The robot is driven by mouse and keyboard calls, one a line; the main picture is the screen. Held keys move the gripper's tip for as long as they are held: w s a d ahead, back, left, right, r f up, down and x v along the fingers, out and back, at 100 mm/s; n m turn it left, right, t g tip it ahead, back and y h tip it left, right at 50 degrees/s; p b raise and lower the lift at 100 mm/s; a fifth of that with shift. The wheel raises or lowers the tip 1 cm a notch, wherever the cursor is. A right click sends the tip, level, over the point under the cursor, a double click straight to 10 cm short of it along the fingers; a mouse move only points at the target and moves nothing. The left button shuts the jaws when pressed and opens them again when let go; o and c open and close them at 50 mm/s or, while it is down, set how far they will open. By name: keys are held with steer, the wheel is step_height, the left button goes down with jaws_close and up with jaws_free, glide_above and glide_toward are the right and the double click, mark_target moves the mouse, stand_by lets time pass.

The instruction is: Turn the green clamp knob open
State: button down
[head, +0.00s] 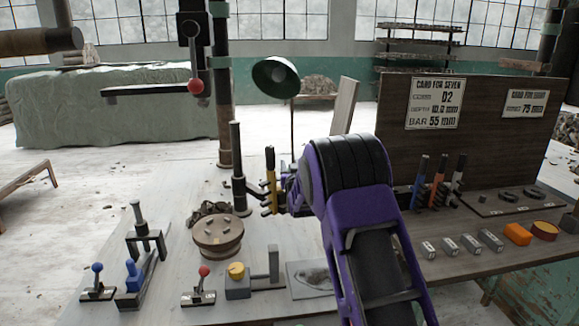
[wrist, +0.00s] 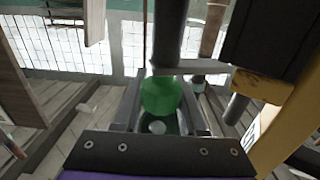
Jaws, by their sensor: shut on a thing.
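The green clamp knob (wrist: 160,95) is in the middle of the wrist view, between the two grey fingers of my gripper (wrist: 160,82). My gripper is shut on it. A dark upright post (wrist: 170,35) rises right behind the knob. In the head view the post (head: 237,155) stands on the bench. My gripper reaches it from the right, partly behind a yellow-and-black handled tool (head: 270,175). The knob is hidden there. I cannot tell how far the knob is turned.
The yellow tool stands close beside my gripper. A round wooden turntable (head: 218,232), a red-knobbed lever (head: 204,272) and a yellow-knobbed block (head: 237,272) are on the bench in front. Blue and orange handled tools (head: 438,170) stand to the right. A green-shaded lamp (head: 275,77) is behind.

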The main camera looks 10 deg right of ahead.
stand_by(0.3)
steer(key=shift+c, duration=2.3)
jaws_free()
steer(key=s, duration=1.7)
steer(key=shift+s, duration=0.25)
